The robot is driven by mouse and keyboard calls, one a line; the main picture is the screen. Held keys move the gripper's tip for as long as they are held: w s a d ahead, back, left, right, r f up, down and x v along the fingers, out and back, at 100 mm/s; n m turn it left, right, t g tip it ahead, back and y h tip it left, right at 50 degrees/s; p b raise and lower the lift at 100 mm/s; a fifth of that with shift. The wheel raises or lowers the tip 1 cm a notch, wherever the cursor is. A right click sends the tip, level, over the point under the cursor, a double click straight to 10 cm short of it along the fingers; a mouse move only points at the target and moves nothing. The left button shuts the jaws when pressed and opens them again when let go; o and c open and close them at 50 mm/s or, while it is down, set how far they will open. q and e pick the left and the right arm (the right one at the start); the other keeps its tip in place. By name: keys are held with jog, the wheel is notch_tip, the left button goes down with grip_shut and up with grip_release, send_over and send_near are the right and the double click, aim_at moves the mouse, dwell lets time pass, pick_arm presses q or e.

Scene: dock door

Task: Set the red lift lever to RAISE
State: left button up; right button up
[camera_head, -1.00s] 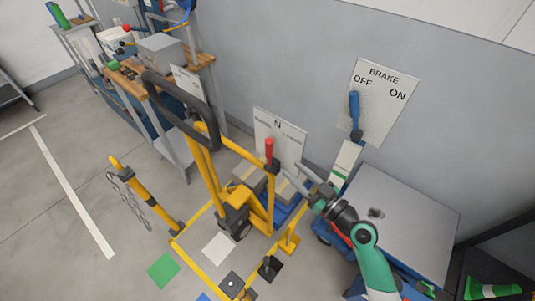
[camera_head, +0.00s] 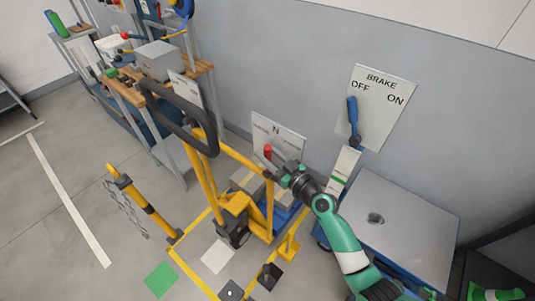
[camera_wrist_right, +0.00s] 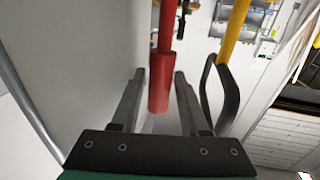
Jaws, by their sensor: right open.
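The red lift lever (camera_head: 267,152) stands roughly upright on the yellow lift frame, in front of a white plate (camera_head: 284,128) marked N in the middle. The words at the plate's two sides are too small to read. My right gripper (camera_head: 277,172) is close to the lever, and partly covers its lower part in the head view. In the right wrist view, the lever's red grip (camera_wrist_right: 160,85) lies between the two spread fingers of the right gripper (camera_wrist_right: 157,80). The fingers are open, with a gap visible on each side of the grip. My left gripper is not in view.
A blue brake lever (camera_head: 353,115) stands on the BRAKE plate (camera_head: 388,83) at the right. A black looped handle (camera_head: 180,120) rises left of the red lever. A workbench (camera_head: 140,85) is at the upper left.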

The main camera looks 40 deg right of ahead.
jog(key=shift+c, duration=0.2)
grip_shut()
jog(key=shift+r, duration=0.1)
dwell(1.0)
